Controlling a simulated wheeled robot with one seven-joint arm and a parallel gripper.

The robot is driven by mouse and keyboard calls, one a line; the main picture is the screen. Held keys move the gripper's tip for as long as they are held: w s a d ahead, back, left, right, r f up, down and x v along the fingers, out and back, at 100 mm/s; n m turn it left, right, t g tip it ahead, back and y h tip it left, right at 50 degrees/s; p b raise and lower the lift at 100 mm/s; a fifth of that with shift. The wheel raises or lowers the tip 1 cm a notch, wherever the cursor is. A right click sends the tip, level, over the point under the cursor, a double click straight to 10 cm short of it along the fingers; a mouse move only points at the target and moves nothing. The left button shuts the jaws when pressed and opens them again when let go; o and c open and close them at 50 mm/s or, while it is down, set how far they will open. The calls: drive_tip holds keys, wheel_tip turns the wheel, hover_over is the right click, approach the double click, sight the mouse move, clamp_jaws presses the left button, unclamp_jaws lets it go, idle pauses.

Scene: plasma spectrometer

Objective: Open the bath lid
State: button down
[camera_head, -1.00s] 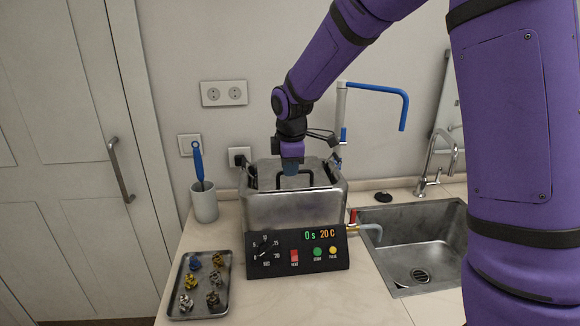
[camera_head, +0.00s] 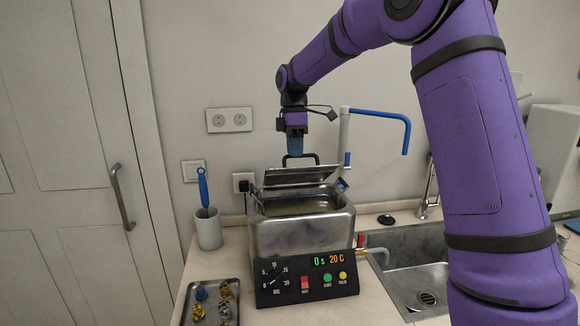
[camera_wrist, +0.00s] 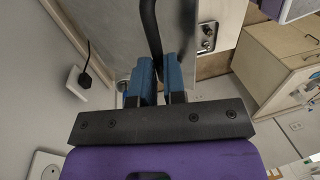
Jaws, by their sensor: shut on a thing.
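The bath (camera_head: 300,232) is a steel box with a dark control panel (camera_head: 307,275) in front showing "0 s 20 C". Its lid (camera_head: 302,176) is raised and tilted, with the far side up, and the bath's opening shows below it. The black lid handle (camera_head: 300,158) stands at the lid's top. My gripper (camera_head: 295,153) is at the handle, above the lid. In the wrist view, the blue fingers of my gripper (camera_wrist: 160,80) are shut on the black handle (camera_wrist: 151,30), and part of the lid (camera_wrist: 120,30) shows behind.
A metal tray (camera_head: 236,312) with small parts lies at the front left. A grey cup (camera_head: 208,230) with a blue-handled brush stands left of the bath. A tap with a blue spout (camera_head: 383,115) and a sink (camera_head: 405,265) are at right.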

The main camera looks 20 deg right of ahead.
drive_tip(key=w+d+r, duration=0.1)
drive_tip(key=w+d, duration=0.2)
drive_tip(key=w, duration=1.3)
drive_tip(key=shift+d+r, duration=0.15)
drive_tip(key=shift+r, duration=0.05)
drive_tip(key=c, duration=1.2)
unclamp_jaws()
drive_tip(key=shift+w, duration=0.1)
drive_tip(key=shift+r, duration=0.15)
drive_tip(key=shift+w+d+r, duration=0.1)
drive_tip(key=shift+w+r, duration=0.15)
drive_tip(key=shift+r, duration=0.95)
drive_tip(key=shift+w+a+r, duration=0.1)
drive_tip(key=shift+w+r, duration=0.1)
drive_tip(key=shift+r, duration=1)
drive_tip(key=shift+w+d+r, duration=0.1)
drive_tip(key=shift+w+r, duration=0.15)
drive_tip(key=shift+r, duration=0.95)
